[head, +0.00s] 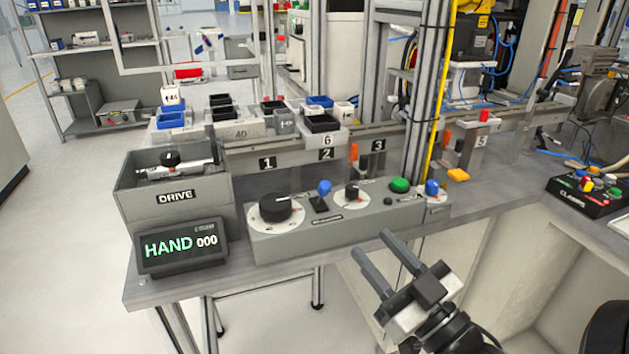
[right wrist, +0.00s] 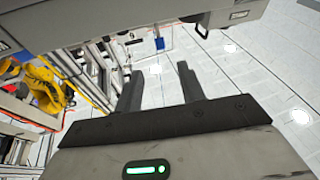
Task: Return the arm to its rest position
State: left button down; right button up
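My right gripper (head: 380,258) is in front of the bench's front edge, below and to the right of the control panel. Its two fingers are apart with nothing between them. In the right wrist view the fingers (right wrist: 160,88) also stand apart and empty, pointing away from the camera. The gripper touches nothing that I can see. The control panel (head: 330,228) on the bench carries a large black dial (head: 275,207), a blue-topped lever (head: 323,190), a smaller dial (head: 352,195) and a green button (head: 400,185). My left gripper is not in view.
The bench (head: 185,285) runs along behind the gripper. A grey DRIVE box (head: 175,197) and a display reading HAND 000 (head: 181,246) stand at its left end. A black CLAMPS box (head: 585,195) lies at the right. Open floor (head: 60,270) shows on the left.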

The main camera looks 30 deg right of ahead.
jog(key=s+a+f+g+y+p, duration=0.2)
jog(key=a+f+g, duration=0.8)
jog(key=a+f, duration=0.6)
notch_tip(320, 180, down, 4)
jog(key=shift+s+f+g+y, duration=0.15)
jog(key=shift+f+g+y, duration=0.05)
jog(key=shift+g+y, duration=0.1)
jog(key=shift+s, duration=0.1)
jog(key=shift+c, duration=0.3)
dwell(0.6)
